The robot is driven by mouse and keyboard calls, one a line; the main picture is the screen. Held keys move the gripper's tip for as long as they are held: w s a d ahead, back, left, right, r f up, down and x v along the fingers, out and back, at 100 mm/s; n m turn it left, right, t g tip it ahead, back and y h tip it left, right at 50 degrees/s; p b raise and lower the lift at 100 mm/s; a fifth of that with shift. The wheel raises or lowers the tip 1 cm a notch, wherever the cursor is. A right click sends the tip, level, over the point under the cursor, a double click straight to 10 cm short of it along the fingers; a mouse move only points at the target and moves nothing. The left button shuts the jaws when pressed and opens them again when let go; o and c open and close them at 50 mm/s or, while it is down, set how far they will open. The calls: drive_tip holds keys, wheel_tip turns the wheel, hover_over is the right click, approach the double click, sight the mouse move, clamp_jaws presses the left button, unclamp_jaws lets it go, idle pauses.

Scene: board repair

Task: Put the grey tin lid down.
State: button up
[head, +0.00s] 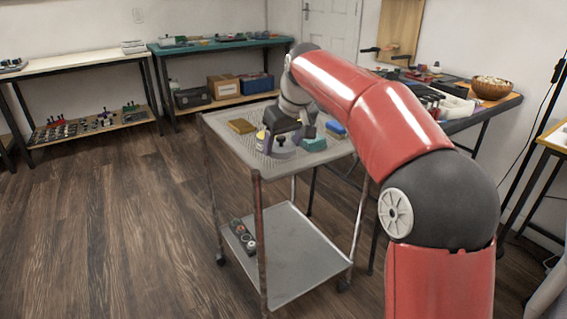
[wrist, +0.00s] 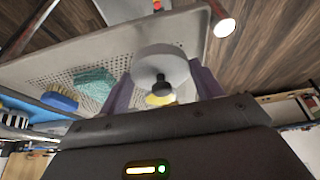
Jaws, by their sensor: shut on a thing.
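The grey tin lid (wrist: 165,62) is a round pale disc with a dark knob in the wrist view. My gripper (wrist: 163,78) is shut on it, with one purple-grey finger at each side. In the head view the lid (head: 283,152) shows below my gripper (head: 282,138), over the top of the grey cart (head: 222,130). I cannot tell whether the lid touches the cart top.
The cart's front left part looks clear. A cluttered dark workbench (head: 460,125) stands at the right.

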sight(285, 149)
drive_tip(key=shift+f+b, duration=1.35)
drive_tip(key=shift+f, duration=0.55)
drive_tip(key=shift+f, duration=0.2)
drive_tip(key=o, duration=1)
drive_tip(key=shift+c, duration=0.2)
drive_tip(key=shift+r, duration=0.1)
drive_tip(key=p+v, duration=0.2)
drive_tip(key=v, duration=0.9)
drive_tip(key=s+d+m+h, duration=0.15)
drive_tip(key=s+d, duration=0.25)
drive_tip(key=s, duration=0.4)
drive_tip(key=s+d+f+m, duration=0.1)
drive_tip(key=s+d+f, duration=0.2)
drive_tip(key=s+f, duration=0.3)
drive_tip(key=s+d+f+m+t, duration=0.1)
drive_tip(key=s+d+f, duration=0.3)
drive_tip(key=s, duration=0.5)
drive_tip(key=s+d+f+m+h, duration=0.1)
drive_tip(key=s+d+f+m, duration=0.2)
drive_tip(key=s+f, duration=0.4)
drive_tip(key=shift+s+d+f+t, duration=0.35)
drive_tip(key=shift+s+d+t, duration=0.05)
drive_tip(key=shift+d, duration=0.05)
